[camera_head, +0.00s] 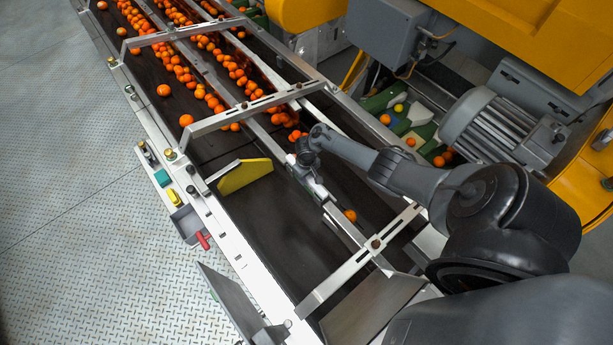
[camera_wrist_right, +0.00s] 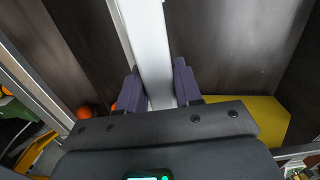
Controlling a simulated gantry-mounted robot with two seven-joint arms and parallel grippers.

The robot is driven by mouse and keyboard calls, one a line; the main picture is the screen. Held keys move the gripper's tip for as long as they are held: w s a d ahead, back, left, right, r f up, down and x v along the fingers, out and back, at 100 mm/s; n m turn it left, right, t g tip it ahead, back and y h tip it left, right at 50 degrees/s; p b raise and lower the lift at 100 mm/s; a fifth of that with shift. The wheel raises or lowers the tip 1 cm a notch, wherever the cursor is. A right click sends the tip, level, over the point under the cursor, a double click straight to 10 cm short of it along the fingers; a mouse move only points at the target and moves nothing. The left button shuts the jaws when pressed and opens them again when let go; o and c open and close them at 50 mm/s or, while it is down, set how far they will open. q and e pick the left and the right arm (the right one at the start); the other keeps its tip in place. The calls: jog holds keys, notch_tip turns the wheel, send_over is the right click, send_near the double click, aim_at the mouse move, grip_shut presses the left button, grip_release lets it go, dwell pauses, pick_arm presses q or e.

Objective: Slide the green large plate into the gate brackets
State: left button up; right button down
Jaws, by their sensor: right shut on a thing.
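My right gripper (camera_head: 314,184) is low over the dark conveyor, at the pale metal centre rail (camera_head: 347,226). In the right wrist view its two dark purple fingers (camera_wrist_right: 157,68) are shut on this pale bar (camera_wrist_right: 145,25), one on each side. I cannot make out a large green plate. A yellow plate (camera_head: 245,176) stands on the belt left of the gripper; it also shows in the right wrist view (camera_wrist_right: 262,118). Slotted grey crossbars (camera_head: 230,118) span the conveyor; I cannot tell which parts are the gate brackets. My left gripper is out of view.
Many oranges (camera_head: 205,95) lie on the far belt, and one orange (camera_head: 350,215) is close to the gripper. A near crossbar (camera_head: 355,262) and grey plates (camera_head: 230,300) stand in front.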

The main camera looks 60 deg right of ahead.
jog(key=shift+f+b, duration=0.6)
jog(key=shift+f, duration=0.15)
jog(key=shift+f+b, duration=0.35)
jog(key=shift+f, duration=0.1)
jog(key=c, duration=1)
grip_release()
jog(key=shift+c, duration=0.2)
jog(key=o, duration=0.4)
jog(key=shift+a, duration=0.1)
jog(key=shift+c, duration=0.2)
